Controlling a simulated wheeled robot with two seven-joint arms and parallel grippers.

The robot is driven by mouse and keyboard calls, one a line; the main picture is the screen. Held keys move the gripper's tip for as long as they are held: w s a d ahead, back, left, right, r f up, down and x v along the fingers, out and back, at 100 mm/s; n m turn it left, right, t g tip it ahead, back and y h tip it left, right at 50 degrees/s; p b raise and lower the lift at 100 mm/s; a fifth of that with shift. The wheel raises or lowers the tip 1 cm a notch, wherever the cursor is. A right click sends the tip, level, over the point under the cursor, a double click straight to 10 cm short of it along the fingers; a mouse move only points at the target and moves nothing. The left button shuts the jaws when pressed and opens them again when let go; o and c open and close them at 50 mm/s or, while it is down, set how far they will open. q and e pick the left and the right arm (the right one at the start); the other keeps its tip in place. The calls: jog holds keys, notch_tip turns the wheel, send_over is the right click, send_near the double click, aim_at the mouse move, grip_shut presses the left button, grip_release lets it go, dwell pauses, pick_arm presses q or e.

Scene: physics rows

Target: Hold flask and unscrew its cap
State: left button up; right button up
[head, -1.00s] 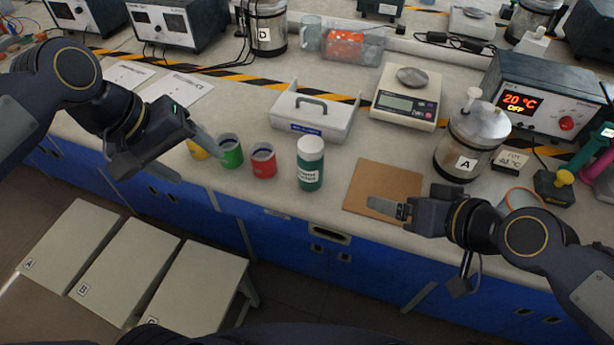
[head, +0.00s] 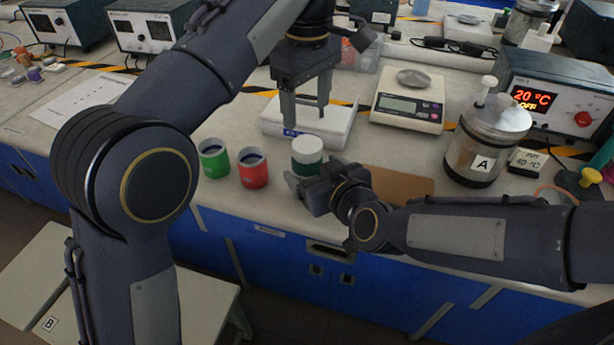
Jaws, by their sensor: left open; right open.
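The green flask (head: 306,167) with its white cap (head: 307,147) stands upright near the bench's front edge, its lower part hidden behind my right gripper. My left gripper (head: 306,118) is open, pointing down above the cap, its two fingers spread and apart from the cap in the picture. My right gripper (head: 300,186) is open and low at the flask, in front of its body. I cannot tell whether its fingers touch the flask or lie on both sides of it.
Red (head: 253,170) and green (head: 214,159) cups stand left of the flask. A brown board (head: 402,183) lies to the right, partly under my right arm.

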jog(key=shift+x, duration=1.9)
jog(key=shift+s, duration=0.1)
